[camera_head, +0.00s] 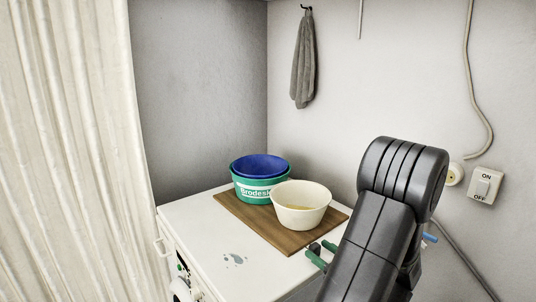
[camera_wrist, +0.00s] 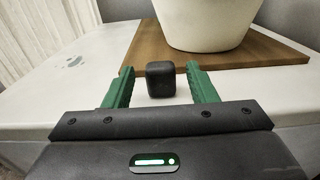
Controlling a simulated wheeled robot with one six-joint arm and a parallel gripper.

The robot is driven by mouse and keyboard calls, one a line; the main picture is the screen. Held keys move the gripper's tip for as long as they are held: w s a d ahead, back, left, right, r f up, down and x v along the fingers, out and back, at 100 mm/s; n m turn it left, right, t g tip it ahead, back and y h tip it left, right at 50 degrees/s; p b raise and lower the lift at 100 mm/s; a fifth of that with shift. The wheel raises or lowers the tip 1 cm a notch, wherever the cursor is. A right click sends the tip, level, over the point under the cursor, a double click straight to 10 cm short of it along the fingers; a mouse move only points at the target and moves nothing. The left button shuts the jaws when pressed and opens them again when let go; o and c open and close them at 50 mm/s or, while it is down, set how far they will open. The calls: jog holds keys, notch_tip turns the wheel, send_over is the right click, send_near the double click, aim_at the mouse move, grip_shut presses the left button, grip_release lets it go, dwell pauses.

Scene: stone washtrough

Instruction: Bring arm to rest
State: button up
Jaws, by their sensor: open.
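My gripper (camera_head: 318,250) has two green fingers and is open, at the front right edge of the wooden board. In the wrist view my gripper (camera_wrist: 160,72) has its fingers spread on either side of a small dark block (camera_wrist: 160,80). Gaps show between the block and both fingers. I cannot tell whether the block rests on the white top. My dark arm covers the lower right of the head view and hides part of the white top there.
A cream bowl (camera_head: 300,217) and a green tub (camera_head: 248,193) with a blue bowl (camera_head: 262,164) inside it stand on the wooden board (camera_head: 262,234). The board lies on a white appliance top (camera_head: 190,222). A grey towel (camera_head: 303,65) hangs behind; a pale curtain (camera_head: 70,150) is at left.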

jog(key=shift+w+a+f+b, duration=0.3)
jog(key=shift+f+b, duration=0.1)
jog(key=shift+f, duration=0.3)
jog(key=shift+r, duration=0.2)
jog(key=shift+d, duration=0.1)
